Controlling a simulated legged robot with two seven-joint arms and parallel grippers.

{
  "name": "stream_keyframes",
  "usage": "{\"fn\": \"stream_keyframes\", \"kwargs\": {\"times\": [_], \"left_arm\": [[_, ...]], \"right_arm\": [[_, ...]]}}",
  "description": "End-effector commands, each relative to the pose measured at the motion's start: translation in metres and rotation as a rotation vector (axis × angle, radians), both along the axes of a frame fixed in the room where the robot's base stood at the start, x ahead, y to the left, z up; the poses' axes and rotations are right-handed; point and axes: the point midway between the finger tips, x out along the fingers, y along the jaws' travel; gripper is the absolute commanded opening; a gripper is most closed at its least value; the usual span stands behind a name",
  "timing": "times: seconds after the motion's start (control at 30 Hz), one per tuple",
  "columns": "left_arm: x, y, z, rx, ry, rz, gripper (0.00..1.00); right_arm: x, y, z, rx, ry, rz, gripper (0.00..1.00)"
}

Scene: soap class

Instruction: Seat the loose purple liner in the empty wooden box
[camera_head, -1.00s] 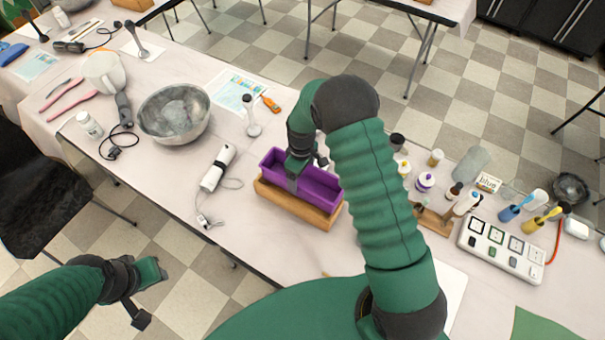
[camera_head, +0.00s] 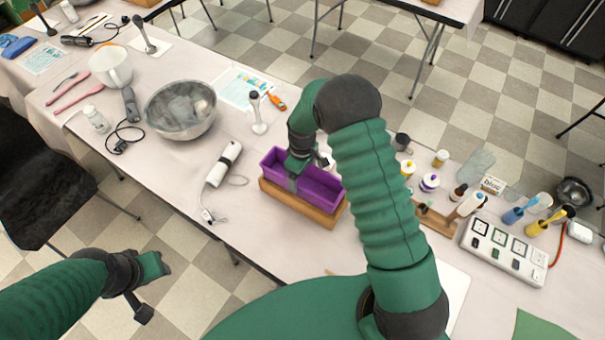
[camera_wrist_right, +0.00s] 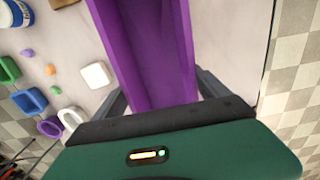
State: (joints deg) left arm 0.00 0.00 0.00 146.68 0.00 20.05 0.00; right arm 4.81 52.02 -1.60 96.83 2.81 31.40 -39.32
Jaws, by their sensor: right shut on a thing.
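The purple liner (camera_head: 318,196) is a long open trough. It sits at the wooden box (camera_head: 303,210), with its purple walls standing well above the box's rim. I cannot tell whether it is fully down inside. My right gripper (camera_head: 293,182) is shut on the liner near its left part, reaching down from above.
A white corded device (camera_head: 223,164) lies left of the box, with a metal bowl (camera_head: 181,110) beyond it. Right of my right arm are bottles, a small wooden rack (camera_head: 437,219) and a white socket strip (camera_head: 503,250). The table's front edge runs close to the box.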

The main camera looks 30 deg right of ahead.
Motion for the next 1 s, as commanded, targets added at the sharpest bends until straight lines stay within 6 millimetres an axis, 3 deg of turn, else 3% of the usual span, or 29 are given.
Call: {"fn": "stream_keyframes", "kwargs": {"times": [1.0], "left_arm": [[0.0, 0.0, -0.0057, 0.0, 0.0, 0.0, 0.36]], "right_arm": [[0.0003, 0.0, -0.0088, 0.0, -0.001, 0.0, 0.38]]}}
